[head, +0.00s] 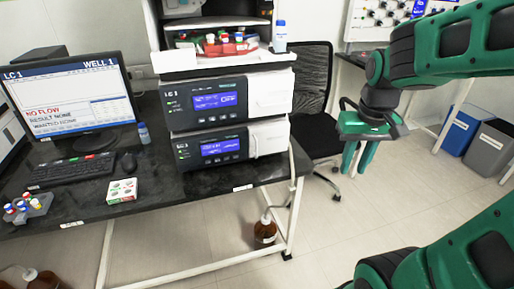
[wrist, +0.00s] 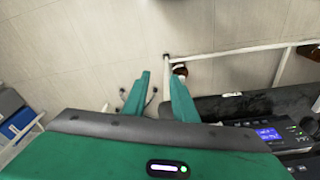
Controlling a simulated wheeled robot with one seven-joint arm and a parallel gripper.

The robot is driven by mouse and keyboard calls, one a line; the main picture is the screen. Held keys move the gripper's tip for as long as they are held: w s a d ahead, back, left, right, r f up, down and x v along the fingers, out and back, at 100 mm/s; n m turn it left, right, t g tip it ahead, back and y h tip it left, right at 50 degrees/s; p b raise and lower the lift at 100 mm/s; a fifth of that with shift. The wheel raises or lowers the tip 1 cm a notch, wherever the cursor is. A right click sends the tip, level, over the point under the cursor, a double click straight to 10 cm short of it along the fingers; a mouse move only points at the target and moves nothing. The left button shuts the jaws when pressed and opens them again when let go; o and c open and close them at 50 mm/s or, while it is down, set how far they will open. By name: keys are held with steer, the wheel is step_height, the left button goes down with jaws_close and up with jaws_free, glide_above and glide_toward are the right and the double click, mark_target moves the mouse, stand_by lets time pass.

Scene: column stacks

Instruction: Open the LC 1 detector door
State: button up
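The LC 1 stack stands on the black bench in the head view. Its upper module (head: 205,103) carries an "LC 1" label and a blue display, with a pale door panel (head: 270,92) at its right, which looks shut. The lower module (head: 210,150) has a similar pale panel (head: 268,138), also looking shut. I cannot tell for sure which is the detector. My gripper (head: 358,160) hangs to the right of the stack, fingers down, apart from it. In the wrist view my gripper (wrist: 158,78) is open and empty, over the floor, with one blue display (wrist: 268,134) at right.
A black chair (head: 312,95) stands behind and right of the stack. A monitor (head: 70,95), keyboard (head: 70,171) and small box (head: 122,191) are on the bench at left. A brown bottle (head: 265,231) is on the floor below. Bins (head: 492,148) stand far right. Floor under my gripper is mostly clear.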

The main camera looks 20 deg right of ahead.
steer(key=w+a+n+t, duration=0.1)
steer(key=w+a+n, duration=0.3)
steer(key=w, duration=0.8)
steer(key=n+t+y, duration=0.2)
glide_toward(256, 155)
steer(key=x, duration=0.2)
steer(key=w+x, duration=0.1)
steer(key=x, duration=0.4)
steer(key=shift+w+r, duration=0.15)
steer(key=shift+w, duration=0.15)
jaws_close()
